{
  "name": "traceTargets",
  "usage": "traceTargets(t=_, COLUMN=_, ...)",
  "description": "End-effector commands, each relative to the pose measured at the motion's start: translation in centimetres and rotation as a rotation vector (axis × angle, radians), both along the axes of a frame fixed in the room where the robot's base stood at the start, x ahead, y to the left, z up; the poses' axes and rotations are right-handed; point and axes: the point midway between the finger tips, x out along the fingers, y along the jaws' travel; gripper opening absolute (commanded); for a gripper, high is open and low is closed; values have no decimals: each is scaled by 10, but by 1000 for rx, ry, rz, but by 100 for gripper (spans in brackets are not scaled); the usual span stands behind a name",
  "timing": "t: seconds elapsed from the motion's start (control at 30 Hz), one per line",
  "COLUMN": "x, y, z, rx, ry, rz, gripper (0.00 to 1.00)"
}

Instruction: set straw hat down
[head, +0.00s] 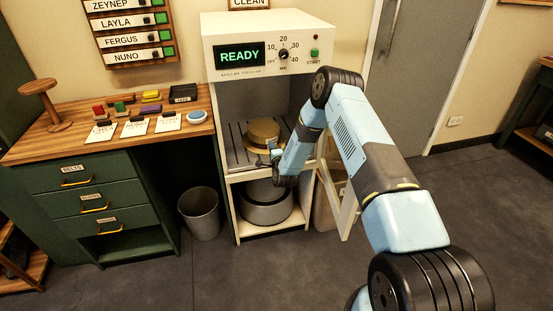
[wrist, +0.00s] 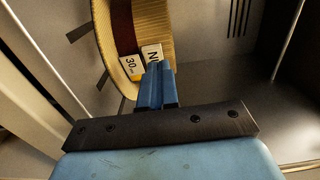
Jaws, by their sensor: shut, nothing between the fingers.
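The straw hat (head: 262,132) is tan with a dark band and rests upright on the slatted shelf of the white machine (head: 228,165). In the wrist view the hat (wrist: 158,22) fills the top middle, with its dark red band and two white-and-yellow tags, one reading "30" and one starting with "N". My gripper (head: 274,153) is at the front of the hat, inside the open compartment. In the wrist view its blue fingers (wrist: 156,70) are shut together and empty, overlapping the tags. I cannot tell whether they touch the hat.
The machine's display (head: 239,56) reads READY, and its door (head: 337,190) hangs open. A round metal pot (head: 266,207) sits on the lower shelf. A grey bin (head: 200,214) stands left on the floor. The wooden counter (head: 75,135) holds cards, small colored items and a hat stand (head: 52,105).

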Motion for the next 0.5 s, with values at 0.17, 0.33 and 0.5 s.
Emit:
traceTargets(t=0.17, x=-36, y=-8, z=0, rx=1, ry=2, rz=0, gripper=0)
traceTargets(t=0.33, x=-66, y=-13, z=0, rx=1, ry=1, rz=1, gripper=0)
traceTargets(t=0.5, x=-87, y=-17, z=-1, rx=0, ry=1, rz=1, gripper=0)
